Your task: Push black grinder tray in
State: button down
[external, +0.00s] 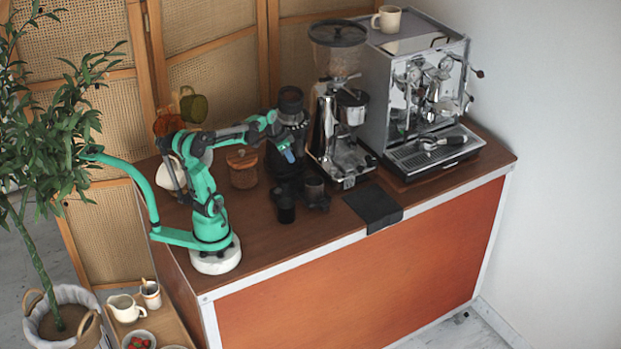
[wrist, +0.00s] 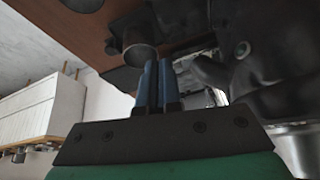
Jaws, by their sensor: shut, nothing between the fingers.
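The black grinder (external: 291,108) stands on the wooden cart top in the external view, right of my arm's base. Dark parts around its foot blend together, so I cannot tell clearly which one is the tray or how far out it sits. A black cup-like part (external: 286,208) stands at the front, with another dark part (external: 315,190) to its right. My gripper (external: 288,155) is at the grinder's body, above these parts. In the wrist view the blue fingers (wrist: 156,68) are together and empty, near a dark round cup (wrist: 140,52); contact is unclear. Dark grinder parts (wrist: 265,60) fill the right.
A lidded jar (external: 243,169) stands left of the grinder. A second, silver grinder (external: 338,130) and the espresso machine (external: 420,95) stand to the right. A black mat (external: 374,206) hangs over the cart's front edge. The cart top is clear at the front left.

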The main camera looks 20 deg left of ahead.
jog(key=s+d+f+m+g, duration=0.1)
jog(key=s+d+m+g, duration=0.1)
jog(key=d+m, duration=0.4)
jog(key=s+d+f+m+g, duration=0.1)
jog(key=s+d+m+g, duration=0.1)
jog(key=d+m, duration=0.45)
jog(key=shift+n, duration=0.85)
jog(key=x, duration=0.3)
jog(key=d+x, duration=0.1)
jog(key=x, duration=0.6)
jog(key=shift+d, duration=0.4)
jog(key=a, duration=0.1)
jog(key=w+a, duration=0.1)
jog(key=shift+a+f, duration=0.15)
jog(key=shift+a, duration=0.25)
jog(key=shift+w+a, duration=0.1)
jog(key=shift+a, duration=0.35)
